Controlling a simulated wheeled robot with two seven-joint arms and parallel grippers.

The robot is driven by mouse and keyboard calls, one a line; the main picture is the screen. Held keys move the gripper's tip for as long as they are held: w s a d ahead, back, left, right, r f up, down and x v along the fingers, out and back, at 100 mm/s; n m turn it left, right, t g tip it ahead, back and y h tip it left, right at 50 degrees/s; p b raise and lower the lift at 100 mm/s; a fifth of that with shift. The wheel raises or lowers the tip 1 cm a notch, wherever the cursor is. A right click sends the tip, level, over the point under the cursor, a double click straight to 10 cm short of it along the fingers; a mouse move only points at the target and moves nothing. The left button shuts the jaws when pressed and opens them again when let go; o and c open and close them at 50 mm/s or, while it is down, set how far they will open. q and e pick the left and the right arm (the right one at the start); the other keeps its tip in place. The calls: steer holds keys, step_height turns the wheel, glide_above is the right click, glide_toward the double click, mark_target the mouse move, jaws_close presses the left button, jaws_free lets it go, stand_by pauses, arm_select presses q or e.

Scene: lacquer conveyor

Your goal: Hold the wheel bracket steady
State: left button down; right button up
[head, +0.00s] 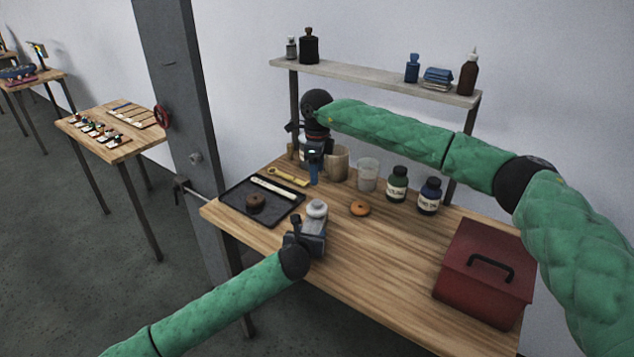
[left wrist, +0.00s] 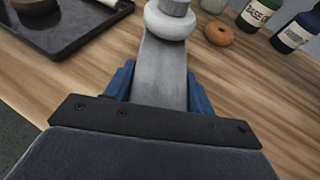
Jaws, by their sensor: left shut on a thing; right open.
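The wheel bracket (left wrist: 162,72) is a grey flat bar with a white wheel (left wrist: 170,20) at its far end. In the head view the white wheel (head: 317,208) shows at the table's front left part. My left gripper (head: 308,230) is shut on the bracket, with a blue finger on each side of the bar in the left wrist view (left wrist: 158,84). The bracket's near end is hidden by the gripper body. My right gripper (head: 314,165) is open, pointing down above the back of the table, apart from the bracket.
A black tray (head: 233,200) with a brown round piece (head: 256,201) lies left of the bracket. An orange ring (head: 360,208), cups (head: 367,174) and labelled bottles (head: 397,184) stand to the right. A red toolbox (head: 470,290) fills the right end. The front middle wood is clear.

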steer(key=shift+r, duration=0.6)
arm_select(q)
steer(key=shift+c, duration=2.2)
jaws_free()
steer(key=b+v, duration=0.2)
steer(key=v, duration=0.4)
steer(key=shift+s+a+f, duration=0.1)
steer(key=shift+s, duration=0.1)
steer(key=shift+s+a+r+b, duration=0.1)
steer(key=shift+s+r+b, duration=0.25)
steer(key=shift+s, duration=0.25)
arm_select(e)
steer(key=shift+f, duration=1.3)
